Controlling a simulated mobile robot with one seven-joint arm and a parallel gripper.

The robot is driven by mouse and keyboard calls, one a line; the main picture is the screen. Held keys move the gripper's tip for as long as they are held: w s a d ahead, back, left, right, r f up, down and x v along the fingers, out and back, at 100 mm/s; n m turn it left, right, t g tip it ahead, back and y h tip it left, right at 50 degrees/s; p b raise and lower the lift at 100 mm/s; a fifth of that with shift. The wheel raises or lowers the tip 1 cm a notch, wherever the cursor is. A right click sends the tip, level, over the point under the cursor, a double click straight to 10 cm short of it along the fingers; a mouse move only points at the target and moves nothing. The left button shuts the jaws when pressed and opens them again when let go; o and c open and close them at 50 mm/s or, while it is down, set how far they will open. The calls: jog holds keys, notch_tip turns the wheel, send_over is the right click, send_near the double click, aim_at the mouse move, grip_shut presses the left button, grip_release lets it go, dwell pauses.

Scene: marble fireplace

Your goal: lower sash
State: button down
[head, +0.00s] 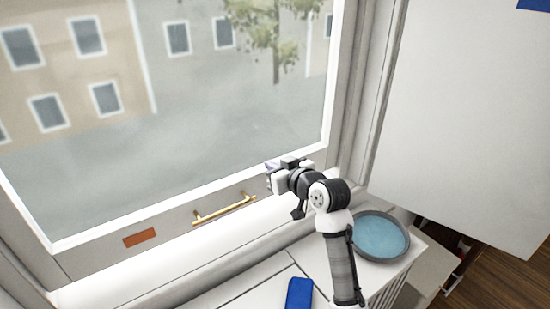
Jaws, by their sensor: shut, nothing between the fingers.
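The window sash (165,215) has a large glass pane showing buildings and a tree outside. A brass bar handle (224,209) is fixed on its bottom rail, and a small orange-brown plate (139,238) is on the rail left of the handle. The bottom rail appears close to the white sill (215,244); any gap between them is hard to tell. My gripper (270,177) is shut and empty, in front of the sash's lower right part, to the right of and above the handle in the picture, apart from it. Its fingertips are small and partly hidden by the wrist.
A round grey tray with a blue inside (380,237) rests on a white surface right of my arm. A blue object (299,293) lies on the white surface at the bottom. A large pale panel (465,120) stands at the right, above a wooden floor (500,278).

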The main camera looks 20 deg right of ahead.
jog(key=shift+f, duration=0.1)
notch_tip(320, 180, down, 6)
jog(key=b, duration=0.5)
jog(key=shift+r, duration=0.25)
